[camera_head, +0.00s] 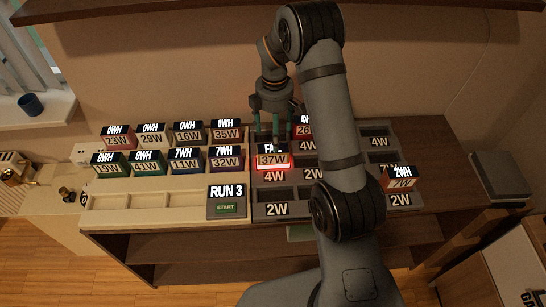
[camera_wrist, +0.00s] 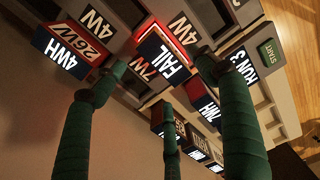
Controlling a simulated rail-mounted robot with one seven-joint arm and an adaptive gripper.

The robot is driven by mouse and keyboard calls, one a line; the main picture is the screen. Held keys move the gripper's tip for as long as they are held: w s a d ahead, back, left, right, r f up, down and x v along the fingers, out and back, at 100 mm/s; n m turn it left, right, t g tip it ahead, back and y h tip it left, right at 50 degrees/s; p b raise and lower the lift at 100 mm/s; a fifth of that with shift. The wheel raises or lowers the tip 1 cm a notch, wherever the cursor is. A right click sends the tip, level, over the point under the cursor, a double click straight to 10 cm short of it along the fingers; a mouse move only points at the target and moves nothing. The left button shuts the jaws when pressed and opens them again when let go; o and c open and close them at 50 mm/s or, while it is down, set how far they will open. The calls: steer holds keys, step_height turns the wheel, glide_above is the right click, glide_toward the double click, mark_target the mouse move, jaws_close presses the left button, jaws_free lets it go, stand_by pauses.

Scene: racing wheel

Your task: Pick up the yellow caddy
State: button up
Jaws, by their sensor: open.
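No caddy in view is plainly yellow. Several labelled caddies stand in a rack at left and a grey slotted board (camera_head: 290,192) at right. The caddy marked FAIL, 37W (camera_head: 272,160), glows red in the board, so its own colour is hard to tell; in the wrist view the FAIL caddy (camera_wrist: 165,52) lies between my fingertips. A pale caddy marked 29W (camera_head: 152,139) stands in the left rack's back row. My gripper (camera_head: 274,133) is open above and behind the FAIL caddy, its green fingers spread. In the wrist view my gripper (camera_wrist: 162,75) holds nothing.
A red 26W caddy (camera_head: 304,130) stands close right of my gripper, partly hidden by my arm. An orange 7W caddy (camera_head: 399,181) is at the board's right. The RUN 3 start panel (camera_head: 226,202) is at the front. A shelf (camera_head: 180,10) crosses the top.

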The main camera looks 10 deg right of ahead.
mark_target(273, 158)
steer(key=f, duration=0.3)
steer(key=f+p, duration=0.1)
steer(key=f, duration=0.3)
steer(key=shift+w+a+f+p, duration=0.1)
steer(key=shift+a+f+p, duration=0.1)
steer(key=shift+p, duration=0.1)
steer(key=shift+c, duration=0.2)
steer(key=shift+r, duration=0.1)
steer(key=c, duration=1.5)
steer(key=shift+c, duration=0.6)
